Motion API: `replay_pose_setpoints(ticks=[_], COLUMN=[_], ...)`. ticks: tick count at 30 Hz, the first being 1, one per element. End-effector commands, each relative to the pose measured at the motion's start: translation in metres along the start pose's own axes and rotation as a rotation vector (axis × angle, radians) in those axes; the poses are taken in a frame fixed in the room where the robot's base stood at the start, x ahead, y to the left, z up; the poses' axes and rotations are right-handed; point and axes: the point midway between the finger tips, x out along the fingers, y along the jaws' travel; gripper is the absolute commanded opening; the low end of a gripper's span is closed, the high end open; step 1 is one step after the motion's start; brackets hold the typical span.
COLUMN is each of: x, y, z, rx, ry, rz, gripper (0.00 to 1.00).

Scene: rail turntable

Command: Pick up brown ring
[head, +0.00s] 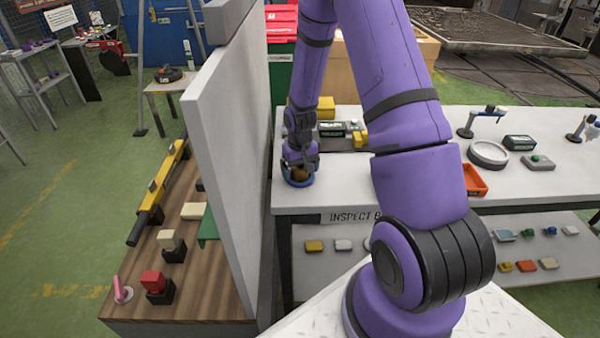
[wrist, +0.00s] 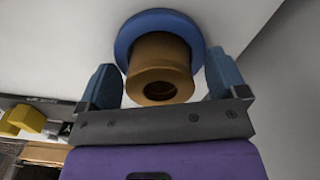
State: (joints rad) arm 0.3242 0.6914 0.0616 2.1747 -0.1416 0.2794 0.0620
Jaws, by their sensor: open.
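The brown ring (wrist: 161,70) shows in the wrist view as a thick, stepped brown piece with a dark hole. It sits on or in a round blue base (wrist: 160,23) on the white table. My gripper (wrist: 163,85) is open, with one blue fingertip on each side of the brown ring. I cannot tell whether the fingers touch it. In the head view my gripper (head: 299,168) is low over the blue base (head: 297,180), and only a little of the brown ring (head: 300,174) shows beneath it.
A tall grey panel (head: 232,130) stands just left of the white table (head: 340,190). Yellow blocks (head: 326,108) and a dark device lie behind my gripper. An orange tray (head: 475,180) and a round white dish (head: 488,154) are to the right, beyond my arm.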

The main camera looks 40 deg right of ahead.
Motion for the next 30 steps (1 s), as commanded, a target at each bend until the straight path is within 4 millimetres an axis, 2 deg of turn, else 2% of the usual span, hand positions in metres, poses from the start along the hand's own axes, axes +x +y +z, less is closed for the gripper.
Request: replay_pose_setpoints(ticks=[7, 15, 16, 24, 30], x=[0.001, 0.001, 0.0, -0.001, -0.015], y=[0.0, 0.0, 0.0, 0.0, -0.004], z=[0.0, 0.0, 0.0, -0.001, -0.005], rx=[0.0, 0.0, 0.0, -0.001, -0.003], ry=[0.001, 0.0, 0.001, 0.001, 0.004], rz=[0.0, 0.0, 0.0, 0.0, 0.001], gripper=[0.89, 0.27, 0.22, 0.22, 0.22])
